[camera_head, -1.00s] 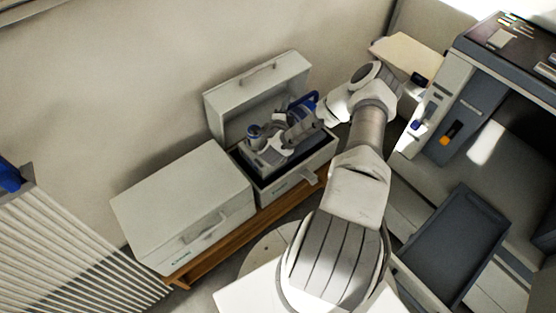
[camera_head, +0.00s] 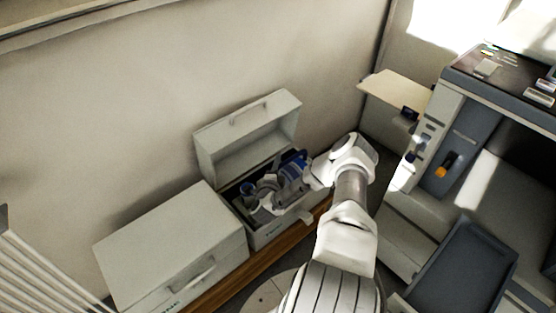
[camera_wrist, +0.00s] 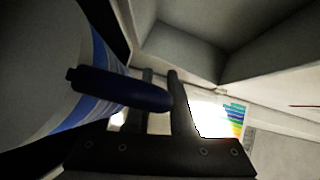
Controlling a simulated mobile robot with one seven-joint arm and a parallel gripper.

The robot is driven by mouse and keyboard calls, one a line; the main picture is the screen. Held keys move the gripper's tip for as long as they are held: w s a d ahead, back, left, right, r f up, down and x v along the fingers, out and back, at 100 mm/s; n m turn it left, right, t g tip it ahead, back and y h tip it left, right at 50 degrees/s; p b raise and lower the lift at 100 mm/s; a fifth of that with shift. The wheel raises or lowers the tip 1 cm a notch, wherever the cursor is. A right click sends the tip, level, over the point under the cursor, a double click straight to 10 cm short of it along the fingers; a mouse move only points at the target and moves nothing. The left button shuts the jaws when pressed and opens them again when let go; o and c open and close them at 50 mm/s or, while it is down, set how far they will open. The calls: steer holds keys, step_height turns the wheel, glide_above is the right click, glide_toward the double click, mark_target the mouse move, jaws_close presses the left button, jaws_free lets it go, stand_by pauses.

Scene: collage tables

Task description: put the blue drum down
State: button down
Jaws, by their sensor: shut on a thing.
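My gripper (camera_head: 268,191) is inside the mouth of an open light-grey case (camera_head: 262,236) against the wall. The case's lid (camera_head: 222,147) stands raised behind it. In the wrist view my gripper (camera_wrist: 162,90) is shut on a dark blue bar (camera_wrist: 115,88), which I take to be the blue drum's handle. A large curved grey surface with a blue band (camera_wrist: 102,72) fills the left of that view. In the head view blue parts (camera_head: 296,160) show beside my gripper. My gripper hides much of the case's inside, and I cannot tell whether the drum touches its floor.
A closed grey case (camera_head: 170,250) stands to the left on the same wooden bench (camera_head: 225,288). A grey machine with a dark tray (camera_head: 468,268) is at the right. A pale shelf (camera_head: 392,88) sticks out behind my arm. White slats (camera_head: 35,275) are at lower left.

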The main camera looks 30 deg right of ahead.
steer(key=shift+w+f, duration=0.1)
stand_by(0.3)
steer(key=c, duration=0.8)
jaws_free()
steer(key=shift+f, duration=0.1)
steer(key=shift+o, duration=0.2)
steer(key=shift+s+a+r, duration=0.2)
steer(key=shift+s+r, duration=0.05)
steer(key=shift+r, duration=0.05)
steer(key=p+v, duration=0.2)
steer(key=v, duration=0.5)
steer(key=shift+p, duration=0.3)
steer(key=shift+s+f, duration=0.1)
